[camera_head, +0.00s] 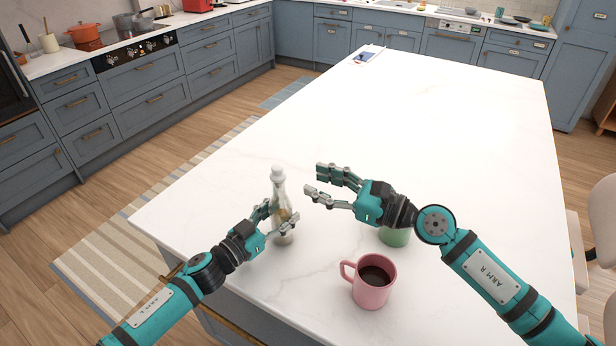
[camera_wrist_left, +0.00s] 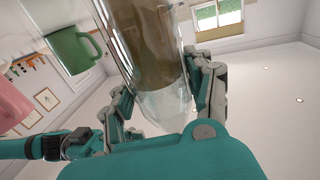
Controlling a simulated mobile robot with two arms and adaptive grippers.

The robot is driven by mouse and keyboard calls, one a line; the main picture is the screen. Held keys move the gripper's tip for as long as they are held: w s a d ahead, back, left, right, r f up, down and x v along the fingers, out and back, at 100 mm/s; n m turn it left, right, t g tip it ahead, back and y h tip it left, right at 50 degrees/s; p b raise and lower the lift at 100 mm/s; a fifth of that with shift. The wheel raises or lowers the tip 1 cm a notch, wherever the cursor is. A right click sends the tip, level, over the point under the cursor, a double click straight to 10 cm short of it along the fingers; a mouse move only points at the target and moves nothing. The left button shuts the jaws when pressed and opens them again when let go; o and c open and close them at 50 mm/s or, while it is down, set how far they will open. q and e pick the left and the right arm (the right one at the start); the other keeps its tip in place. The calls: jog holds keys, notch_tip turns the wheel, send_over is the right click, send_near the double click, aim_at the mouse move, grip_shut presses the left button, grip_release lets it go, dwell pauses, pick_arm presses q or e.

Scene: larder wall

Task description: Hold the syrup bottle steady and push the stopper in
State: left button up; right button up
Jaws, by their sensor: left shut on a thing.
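The syrup bottle (camera_head: 281,200) is clear glass with brown contents and stands upright near the left edge of the white island. A pale stopper (camera_head: 278,171) sits at its top; how deep it sits is too small to tell. My left gripper (camera_head: 280,214) is shut on the bottle's lower body, one finger on each side. In the left wrist view the bottle (camera_wrist_left: 150,45) fills the space between the fingers, and its top is out of frame. My right gripper (camera_head: 315,179) is open and empty, just right of the bottle's upper part and apart from it.
A pink mug (camera_head: 374,291) with dark liquid stands at the front of the island. A green mug (camera_head: 394,238) is partly hidden behind my right wrist; it also shows in the left wrist view (camera_wrist_left: 72,50). The island's middle and far part (camera_head: 430,120) are mostly clear.

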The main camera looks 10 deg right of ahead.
dwell(0.3)
pick_arm(q)
jog(key=o, duration=1.6)
jog(key=shift+o, duration=0.2)
